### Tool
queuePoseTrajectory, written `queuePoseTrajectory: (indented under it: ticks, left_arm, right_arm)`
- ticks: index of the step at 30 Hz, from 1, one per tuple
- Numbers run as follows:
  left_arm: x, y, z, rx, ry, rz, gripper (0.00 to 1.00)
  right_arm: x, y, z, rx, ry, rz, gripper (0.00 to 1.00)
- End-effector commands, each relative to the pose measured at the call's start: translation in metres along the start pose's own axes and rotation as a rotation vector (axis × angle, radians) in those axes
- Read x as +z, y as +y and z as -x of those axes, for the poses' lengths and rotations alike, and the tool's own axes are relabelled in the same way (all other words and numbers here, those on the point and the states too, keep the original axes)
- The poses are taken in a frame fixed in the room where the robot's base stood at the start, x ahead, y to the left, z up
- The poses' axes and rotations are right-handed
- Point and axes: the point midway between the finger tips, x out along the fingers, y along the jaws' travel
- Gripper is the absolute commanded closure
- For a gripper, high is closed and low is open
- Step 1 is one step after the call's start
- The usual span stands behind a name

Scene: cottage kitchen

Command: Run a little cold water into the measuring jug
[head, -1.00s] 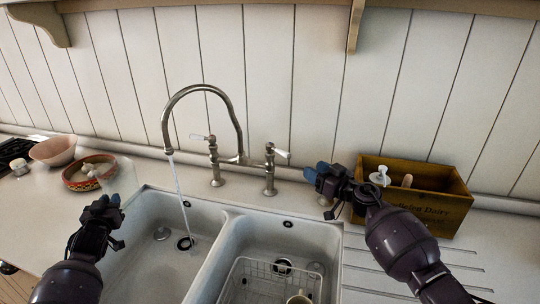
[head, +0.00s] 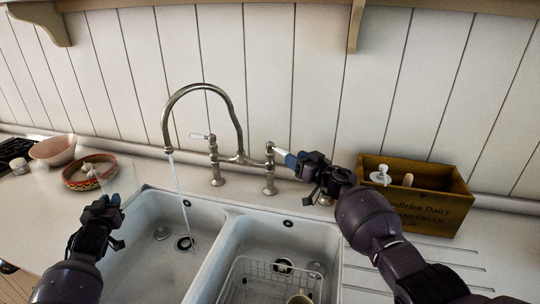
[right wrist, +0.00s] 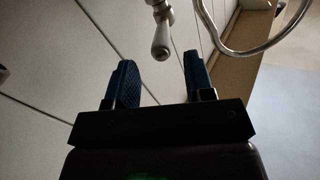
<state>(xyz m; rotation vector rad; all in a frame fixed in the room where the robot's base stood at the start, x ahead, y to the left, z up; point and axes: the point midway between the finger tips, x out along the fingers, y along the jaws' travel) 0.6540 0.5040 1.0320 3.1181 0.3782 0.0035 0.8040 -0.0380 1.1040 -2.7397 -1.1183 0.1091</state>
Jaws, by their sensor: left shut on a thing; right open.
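The bridge tap (head: 240,120) has a tall curved spout, and a thin stream of water (head: 178,190) falls from it into the left basin. Its left lever (head: 200,137) has a white handle pointing left. Its right lever (head: 279,150) also has a white handle, seen in the right wrist view (right wrist: 160,38) ahead of and between the fingertips. My right gripper (head: 289,160) is open close to that handle; contact cannot be told. My left gripper (head: 110,203) is shut on the measuring jug (head: 118,178), clear and barely visible, left of the stream at the left basin's edge.
A white double sink (head: 222,250) has a wire rack (head: 270,284) and a cup (head: 300,299) in its right basin. A wooden crate (head: 430,208) stands right, beside my right arm. A patterned bowl (head: 90,172) and a pink bowl (head: 53,150) stand left.

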Motion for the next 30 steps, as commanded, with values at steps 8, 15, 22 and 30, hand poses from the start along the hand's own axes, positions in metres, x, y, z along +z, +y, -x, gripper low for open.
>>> queuePoseTrajectory:
  ticks: [8, 15, 22, 30]
  left_arm:
    - [0.014, 0.000, 0.000, 0.000, 0.005, 0.001, 1.00]
    - [0.024, 0.000, 0.000, 0.000, 0.005, 0.001, 1.00]
    - [0.025, 0.000, -0.001, 0.000, 0.006, 0.001, 1.00]
    - [0.024, 0.000, -0.001, 0.000, 0.005, 0.001, 1.00]
  right_arm:
    - [0.002, 0.000, -0.027, -0.001, 0.002, -0.001, 0.51]
    - [0.002, -0.001, -0.041, -0.002, -0.001, -0.002, 0.51]
    - [0.001, -0.002, -0.044, -0.003, -0.001, -0.001, 0.51]
    - [0.001, -0.002, -0.044, -0.002, -0.001, -0.001, 0.68]
